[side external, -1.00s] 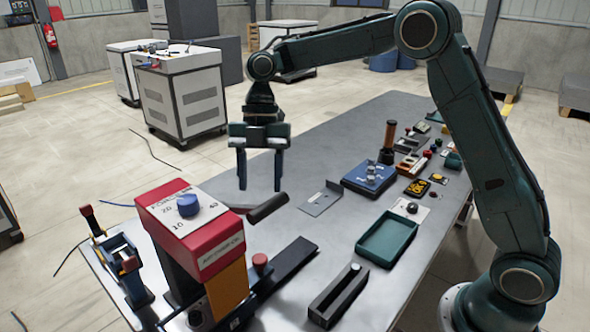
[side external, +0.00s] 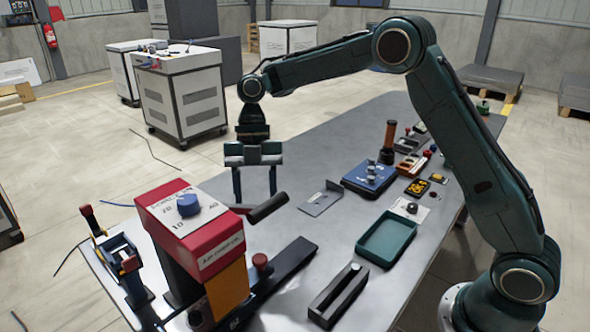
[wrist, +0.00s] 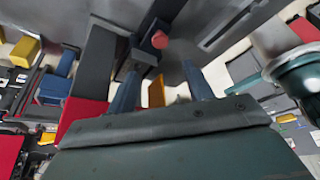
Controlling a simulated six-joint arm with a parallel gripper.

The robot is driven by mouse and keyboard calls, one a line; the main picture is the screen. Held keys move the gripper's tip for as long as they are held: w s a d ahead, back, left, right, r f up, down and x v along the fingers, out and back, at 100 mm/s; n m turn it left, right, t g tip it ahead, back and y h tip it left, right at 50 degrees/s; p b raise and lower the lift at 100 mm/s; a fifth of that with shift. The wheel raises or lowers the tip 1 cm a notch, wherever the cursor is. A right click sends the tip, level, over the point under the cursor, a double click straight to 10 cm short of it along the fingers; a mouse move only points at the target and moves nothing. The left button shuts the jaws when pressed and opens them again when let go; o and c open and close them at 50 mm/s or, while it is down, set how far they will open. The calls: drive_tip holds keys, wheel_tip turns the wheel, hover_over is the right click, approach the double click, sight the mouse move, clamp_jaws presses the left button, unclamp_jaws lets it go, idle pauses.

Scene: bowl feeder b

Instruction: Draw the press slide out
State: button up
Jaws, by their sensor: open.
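The press (side external: 178,240) has a red top, a blue dial (side external: 188,204) and a yellow side. A black slide bar (side external: 290,262) runs out from its base to the right, with a red knob (side external: 260,261) standing by it. The red knob also shows in the wrist view (wrist: 160,40), beyond the fingertips. A dark cylindrical handle (side external: 268,208) sticks out behind the press head. My gripper (side external: 255,194) is open and empty, fingers pointing down, close to this handle. Contact cannot be told. In the wrist view my gripper (wrist: 158,75) has its fingers apart.
A green tray (side external: 387,239) and a dark slotted block (side external: 338,295) lie right of the slide bar. A grey angled plate (side external: 321,202) and a blue fixture (side external: 370,178) stand further back. A blue clamp (side external: 128,268) is left of the press. The table's far middle is clear.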

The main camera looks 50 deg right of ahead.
sight(260, 257)
drive_tip(key=shift+x, duration=6.2)
clamp_jaws()
drive_tip(key=shift+d, duration=0.1)
drive_tip(key=d, duration=2.3)
drive_tip(key=shift+c, duration=1)
unclamp_jaws()
drive_tip(key=shift+d, duration=0.1)
drive_tip(key=shift+o, duration=1)
